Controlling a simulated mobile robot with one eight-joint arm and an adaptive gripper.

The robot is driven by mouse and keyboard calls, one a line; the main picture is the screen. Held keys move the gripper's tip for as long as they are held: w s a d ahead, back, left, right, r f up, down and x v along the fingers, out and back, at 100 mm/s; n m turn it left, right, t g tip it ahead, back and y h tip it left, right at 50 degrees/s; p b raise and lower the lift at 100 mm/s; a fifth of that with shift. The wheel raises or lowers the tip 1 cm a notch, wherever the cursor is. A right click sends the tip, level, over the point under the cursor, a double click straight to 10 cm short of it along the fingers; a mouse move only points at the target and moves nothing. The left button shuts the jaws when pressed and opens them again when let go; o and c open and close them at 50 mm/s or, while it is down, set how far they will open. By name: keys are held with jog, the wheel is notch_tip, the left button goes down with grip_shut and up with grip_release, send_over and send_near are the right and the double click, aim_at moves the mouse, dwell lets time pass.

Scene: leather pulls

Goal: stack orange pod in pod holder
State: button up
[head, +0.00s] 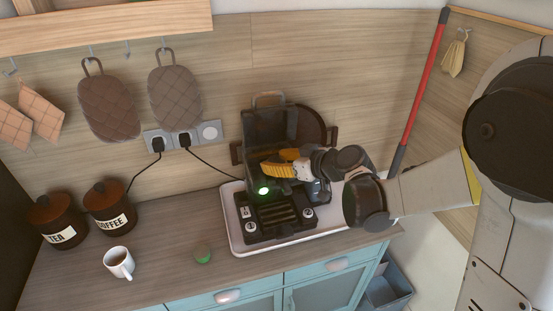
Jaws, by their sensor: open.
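My gripper (268,163), with yellow-orange fingers, reaches in from the right at the front of the dark coffee machine (262,124). Its fingers point left and are open. I cannot make out an orange pod; the yellow-orange patches there appear to be the fingers themselves. No pod holder is clearly distinguishable, and the gripper covers part of the machine's front. A small round green thing (203,254), possibly a pod, lies on the counter left of the tray.
The machine stands on a white tray (240,246), with a green light (263,190) above its drip grate. A white mug (119,262) and two dark canisters (108,207) stand left on the wooden counter (165,262). A power cord (215,165) runs from the wall socket to the machine.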

jog(key=p+v, duration=0.2)
jog(key=v, duration=1)
jog(key=s+d+m+h, duration=0.4)
jog(key=s+d, duration=0.1)
jog(key=s, duration=0.4)
jog(key=s+d+m+g+h, duration=0.1)
jog(key=s+d+m+h, duration=0.4)
jog(key=s, duration=0.5)
jog(key=shift+s+d+g, duration=0.25)
jog(key=shift+g, duration=0.05)
jog(key=shift+r, duration=0.1)
notch_tip(320, 180, down, 11)
jog(key=b, duration=1.1)
jog(key=shift+r, duration=0.2)
